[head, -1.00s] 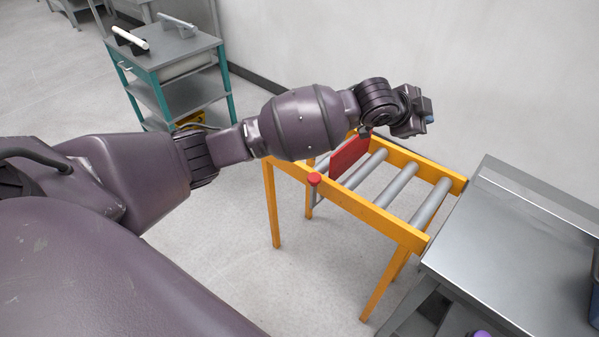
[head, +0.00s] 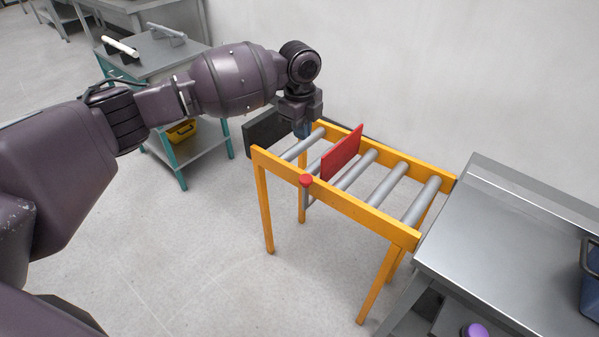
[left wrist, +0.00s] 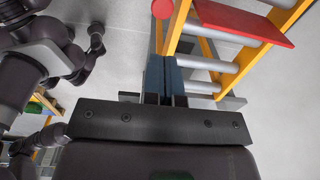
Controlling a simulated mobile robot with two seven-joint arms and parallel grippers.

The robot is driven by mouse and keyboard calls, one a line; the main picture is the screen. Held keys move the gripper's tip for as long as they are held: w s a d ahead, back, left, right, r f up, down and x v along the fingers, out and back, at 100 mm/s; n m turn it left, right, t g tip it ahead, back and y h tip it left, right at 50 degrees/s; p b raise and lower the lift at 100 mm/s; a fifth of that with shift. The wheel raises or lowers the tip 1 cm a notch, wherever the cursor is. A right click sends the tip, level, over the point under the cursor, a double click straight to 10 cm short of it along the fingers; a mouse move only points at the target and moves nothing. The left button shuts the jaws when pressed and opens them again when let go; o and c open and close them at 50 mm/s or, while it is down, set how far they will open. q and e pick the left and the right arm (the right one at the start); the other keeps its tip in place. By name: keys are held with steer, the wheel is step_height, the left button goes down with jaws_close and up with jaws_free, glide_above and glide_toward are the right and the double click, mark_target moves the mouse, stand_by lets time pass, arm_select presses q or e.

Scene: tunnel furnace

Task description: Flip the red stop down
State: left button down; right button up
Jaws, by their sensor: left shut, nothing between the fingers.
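The red stop (head: 341,153) is a flat plate standing up across the orange roller conveyor (head: 360,208). A red round knob (head: 306,180) sits on the conveyor's near side rail, in line with the plate. In the left wrist view the stop (left wrist: 243,22) is at the top right and the knob (left wrist: 162,8) at the top. My left gripper (head: 302,131) points down over the conveyor's far left end, left of the plate and apart from it. Its blue fingers (left wrist: 165,75) are together and empty. My right gripper is not in view.
A steel table (head: 500,235) adjoins the conveyor's right end, with a dark blue container (head: 590,278) at its edge. A teal-legged cart (head: 160,55) stands at the back left. A wall rises behind the conveyor. The floor in front is clear.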

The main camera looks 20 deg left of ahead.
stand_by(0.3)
arm_select(q)
steer(key=b, duration=0.2)
glide_toward(304, 178)
step_height(304, 178, down, 6)
steer(key=shift+d+f, duration=0.1)
steer(key=shift+f+b, duration=0.35)
steer(key=shift+f, duration=0.35)
